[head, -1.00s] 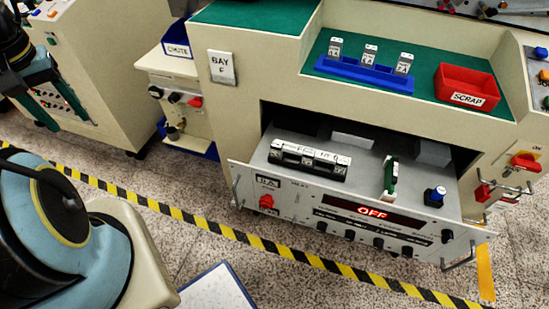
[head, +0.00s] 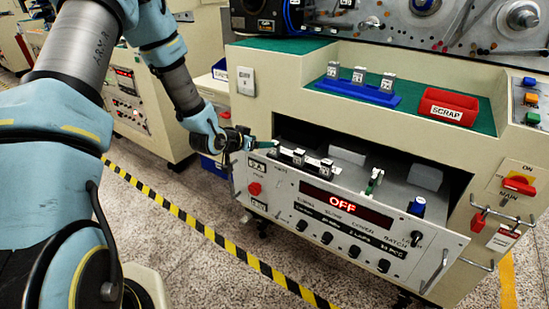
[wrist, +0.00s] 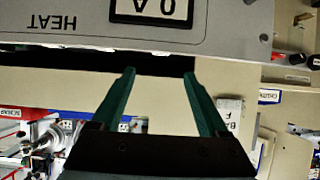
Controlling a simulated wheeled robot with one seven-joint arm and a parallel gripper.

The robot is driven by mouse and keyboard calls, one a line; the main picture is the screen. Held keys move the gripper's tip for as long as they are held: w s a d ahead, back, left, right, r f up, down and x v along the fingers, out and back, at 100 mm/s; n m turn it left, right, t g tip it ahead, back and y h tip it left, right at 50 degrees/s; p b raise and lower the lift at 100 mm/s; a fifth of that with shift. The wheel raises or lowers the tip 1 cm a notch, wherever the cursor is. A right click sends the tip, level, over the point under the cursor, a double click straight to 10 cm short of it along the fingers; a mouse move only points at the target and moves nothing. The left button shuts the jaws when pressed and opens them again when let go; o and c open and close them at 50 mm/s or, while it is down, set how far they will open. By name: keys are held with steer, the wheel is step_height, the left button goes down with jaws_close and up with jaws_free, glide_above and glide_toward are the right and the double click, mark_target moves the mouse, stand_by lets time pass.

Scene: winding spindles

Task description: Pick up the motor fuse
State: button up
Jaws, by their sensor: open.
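My gripper (head: 262,143) is open and empty, with two green fingers, beside the left end of the open drawer's fuse block (head: 300,162). The block carries several dark fuses with pale labels, too small to read. Three silver-grey labelled fuses (head: 359,75) stand upright in a blue rack (head: 350,91) on the green bench top; I cannot tell which fuse is the motor one. In the wrist view, the gripper fingers (wrist: 160,74) point at the grey drawer front (wrist: 75,18), which appears upside down with "HEAT" and "0 A" lettering. No fuse lies between them.
The drawer's front panel (head: 342,222) shows a red "OFF" display (head: 342,203) and several knobs. A red scrap bin (head: 448,107) sits right of the rack. Striped floor tape (head: 225,242) runs in front.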

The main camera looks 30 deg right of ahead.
mark_target(275, 151)
steer(key=shift+f+p+x, duration=0.1)
steer(key=shift+p+x, duration=0.7)
steer(key=shift+x, duration=1.9)
steer(key=shift+f+p+x, duration=0.15)
steer(key=shift+p+x, duration=0.65)
steer(key=shift+x, duration=1.9)
steer(key=shift+a, duration=0.15)
jaws_close()
